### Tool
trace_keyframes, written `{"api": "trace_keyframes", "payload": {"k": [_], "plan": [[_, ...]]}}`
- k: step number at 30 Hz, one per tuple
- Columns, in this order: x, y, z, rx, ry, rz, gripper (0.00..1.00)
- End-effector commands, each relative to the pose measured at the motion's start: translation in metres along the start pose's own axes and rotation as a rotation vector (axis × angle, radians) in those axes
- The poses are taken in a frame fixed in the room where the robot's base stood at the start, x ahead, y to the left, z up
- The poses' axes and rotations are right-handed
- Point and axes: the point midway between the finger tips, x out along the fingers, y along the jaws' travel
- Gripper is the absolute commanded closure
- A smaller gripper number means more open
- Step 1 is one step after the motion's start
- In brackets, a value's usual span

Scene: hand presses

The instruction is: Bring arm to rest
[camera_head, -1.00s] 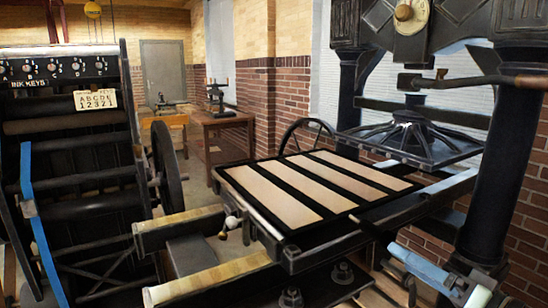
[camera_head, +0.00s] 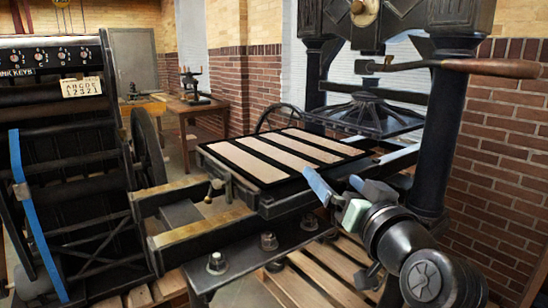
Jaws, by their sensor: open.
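My gripper (camera_head: 338,188) is at the lower right of the head view, in front of the hand press (camera_head: 438,130). Its blue-grey fingers stand apart and nothing shows between them. My dark arm reaches up to it from the lower right corner. The press bed (camera_head: 282,155) carries a black frame with several pale strips and lies beyond the gripper, to its upper left. I cannot tell from this view whether the fingers touch the bed's edge.
An inking machine (camera_head: 70,180) with rollers and a blue strap stands at the left. The press's lever with a wooden handle (camera_head: 490,68) reaches out at the upper right. Slatted wood (camera_head: 320,275) lies below. A wooden table (camera_head: 198,108) with a small press stands at the back.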

Motion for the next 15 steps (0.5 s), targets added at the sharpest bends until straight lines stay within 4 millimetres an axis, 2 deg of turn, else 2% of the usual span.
{"api": "trace_keyframes", "payload": {"k": [1,4,6,9,11,15], "plan": [[-0.006,-0.029,-0.02,-0.069,0.076,0.016,0.0],[-0.032,-0.077,-0.064,-0.182,0.251,0.058,0.0],[-0.058,-0.111,-0.093,-0.243,0.38,0.076,0.0],[-0.099,-0.151,-0.126,-0.302,0.549,0.091,0.0],[-0.126,-0.172,-0.142,-0.326,0.642,0.095,0.0],[-0.193,-0.213,-0.171,-0.363,0.849,0.1,0.0]]}}
